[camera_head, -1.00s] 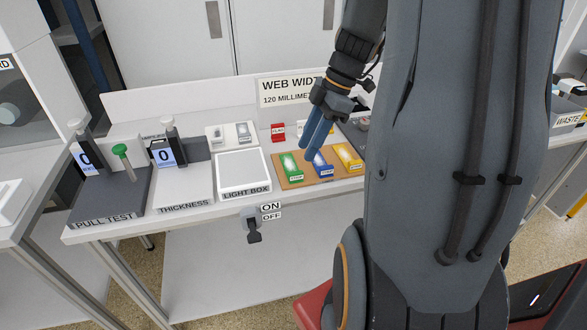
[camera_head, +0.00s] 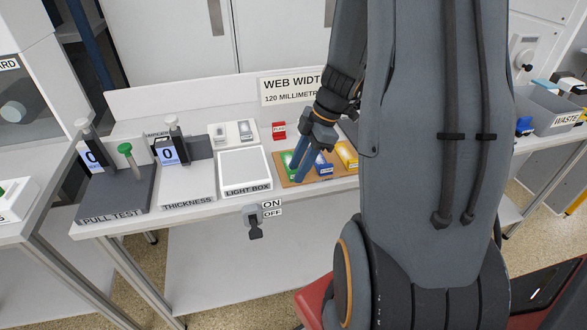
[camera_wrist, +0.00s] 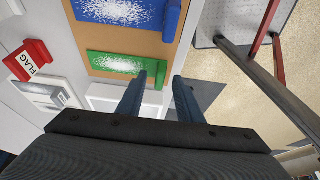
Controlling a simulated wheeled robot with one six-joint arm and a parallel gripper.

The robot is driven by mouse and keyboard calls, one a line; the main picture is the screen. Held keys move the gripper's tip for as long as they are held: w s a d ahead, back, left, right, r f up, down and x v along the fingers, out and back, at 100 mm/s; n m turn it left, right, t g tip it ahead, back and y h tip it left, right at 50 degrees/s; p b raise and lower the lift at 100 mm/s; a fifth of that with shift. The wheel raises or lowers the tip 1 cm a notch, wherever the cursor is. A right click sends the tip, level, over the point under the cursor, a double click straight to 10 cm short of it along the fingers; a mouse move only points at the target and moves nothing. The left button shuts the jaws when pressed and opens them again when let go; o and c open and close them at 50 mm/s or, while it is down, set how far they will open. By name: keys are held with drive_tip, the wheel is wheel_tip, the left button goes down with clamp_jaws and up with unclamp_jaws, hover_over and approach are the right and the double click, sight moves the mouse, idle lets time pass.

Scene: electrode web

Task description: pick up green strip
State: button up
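The green strip (camera_head: 287,158) lies on a brown board, left of the blue strip (camera_head: 323,168) and the yellow strip (camera_head: 346,154). In the wrist view the green strip (camera_wrist: 120,65) has a speckled white patch and a raised green end tab. My gripper (camera_head: 297,174) points down over the green strip's front part and partly hides it in the head view.
The brown board (camera_wrist: 140,43) lies beside the light box (camera_head: 243,172). A red flag piece (camera_head: 278,130) stands behind. The thickness station (camera_head: 187,185) and pull test station (camera_head: 115,195) are farther left. The table's front edge is close to the board.

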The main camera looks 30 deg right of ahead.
drive_tip(key=shift+c, duration=0.5)
clamp_jaws()
drive_tip(key=shift+r, duration=0.15)
